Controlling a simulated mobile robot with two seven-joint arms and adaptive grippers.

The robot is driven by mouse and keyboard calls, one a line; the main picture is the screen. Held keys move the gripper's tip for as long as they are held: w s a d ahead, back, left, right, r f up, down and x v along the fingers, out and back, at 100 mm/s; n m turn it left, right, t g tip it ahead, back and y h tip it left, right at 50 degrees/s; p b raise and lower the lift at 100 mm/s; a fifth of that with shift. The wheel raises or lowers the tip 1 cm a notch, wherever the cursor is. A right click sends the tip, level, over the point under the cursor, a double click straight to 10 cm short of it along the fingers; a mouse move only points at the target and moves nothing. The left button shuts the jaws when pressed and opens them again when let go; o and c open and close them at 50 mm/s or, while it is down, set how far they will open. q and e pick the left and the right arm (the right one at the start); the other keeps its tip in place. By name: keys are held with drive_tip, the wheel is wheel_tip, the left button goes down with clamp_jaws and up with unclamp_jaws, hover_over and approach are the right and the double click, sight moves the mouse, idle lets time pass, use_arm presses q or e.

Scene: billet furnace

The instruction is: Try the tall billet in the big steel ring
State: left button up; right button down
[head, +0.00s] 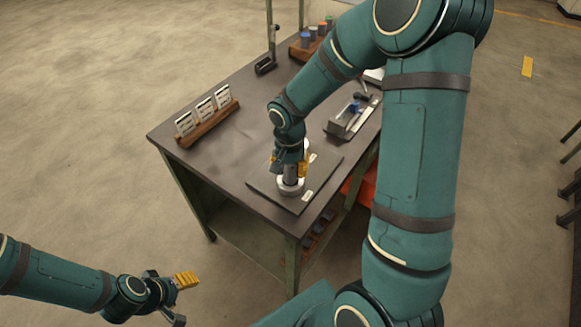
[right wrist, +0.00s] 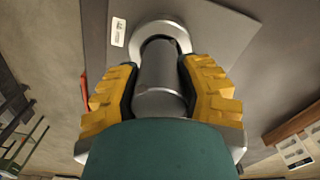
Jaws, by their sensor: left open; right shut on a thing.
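My right gripper (head: 289,164) is shut on the tall billet (right wrist: 160,85), a grey steel cylinder, seen between the yellow fingers in the right wrist view. In the head view the billet (head: 290,177) points down at the big steel ring (head: 291,192), which lies on a dark plate on the table. The ring's rim also shows in the right wrist view (right wrist: 138,42). The billet's far end overlaps the ring's opening, with a dark gap beside it. I cannot tell whether it is inside or just above. My left gripper (head: 182,300) is open and empty, away from the table.
The dark plate (head: 262,184) with white labels lies on the table (head: 228,148). A wooden rack with white cards (head: 207,124) stands at the left. A metal fixture with a blue part (head: 351,117) and a wooden holder of cylinders (head: 303,49) stand further back.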

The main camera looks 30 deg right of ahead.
drive_tip(key=shift+r, duration=0.3)
idle(0.8)
drive_tip(key=shift+f, duration=0.3)
drive_tip(key=shift+s+f, duration=0.1)
idle(1.6)
drive_tip(key=shift+r, duration=0.2)
drive_tip(key=shift+r+p, duration=1.05)
drive_tip(key=shift+r, duration=0.9)
